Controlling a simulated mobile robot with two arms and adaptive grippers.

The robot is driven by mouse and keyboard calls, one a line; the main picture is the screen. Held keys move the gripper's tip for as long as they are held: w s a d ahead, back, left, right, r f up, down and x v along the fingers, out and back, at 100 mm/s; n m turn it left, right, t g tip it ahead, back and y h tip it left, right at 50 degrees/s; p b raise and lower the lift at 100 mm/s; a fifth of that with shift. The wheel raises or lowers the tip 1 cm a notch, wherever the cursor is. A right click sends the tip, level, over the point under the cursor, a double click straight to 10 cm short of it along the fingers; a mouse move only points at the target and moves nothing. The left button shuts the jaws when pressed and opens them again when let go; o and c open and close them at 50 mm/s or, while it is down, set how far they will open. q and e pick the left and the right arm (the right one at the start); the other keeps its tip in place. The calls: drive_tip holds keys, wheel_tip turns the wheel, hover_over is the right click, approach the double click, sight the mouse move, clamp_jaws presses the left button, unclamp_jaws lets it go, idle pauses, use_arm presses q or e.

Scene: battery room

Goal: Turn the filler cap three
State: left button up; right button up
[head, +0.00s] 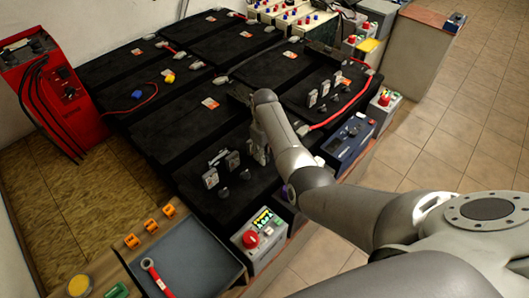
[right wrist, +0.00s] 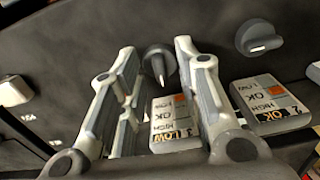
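Filler cap three (right wrist: 158,62) is a dark grey knob with a pale pointer, beside a level plate (right wrist: 176,122) marked 3 and LOW. My right gripper (right wrist: 156,50) is open, with one finger on each side of this cap and a visible gap at each side. In the head view my right gripper (head: 260,148) is over the near black battery, partly hidden by my own arm. Whether the fingertips reach down to the cap's base cannot be told. My left gripper is in neither view.
Another filler cap (right wrist: 262,38) and a plate marked 2 and OK (right wrist: 270,104) sit close to the right finger. A blue-grey tray (head: 185,262) with a red-handled wrench (head: 156,276) lies at the front. A red charger (head: 45,95) stands left.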

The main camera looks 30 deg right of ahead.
drive_tip(key=shift+c, duration=0.5)
clamp_jaws()
drive_tip(key=shift+r+m+p, duration=0.15)
drive_tip(key=shift+m+p, duration=0.65)
drive_tip(key=shift+m, duration=0.5)
drive_tip(key=m+p, duration=0.1)
drive_tip(key=m, duration=0.2)
drive_tip(key=m+p, duration=0.1)
drive_tip(key=m, duration=0.4)
drive_tip(key=shift+m+p, duration=0.35)
drive_tip(key=shift+m, duration=0.05)
drive_tip(key=m, duration=0.5)
drive_tip(key=shift+m, duration=0.3)
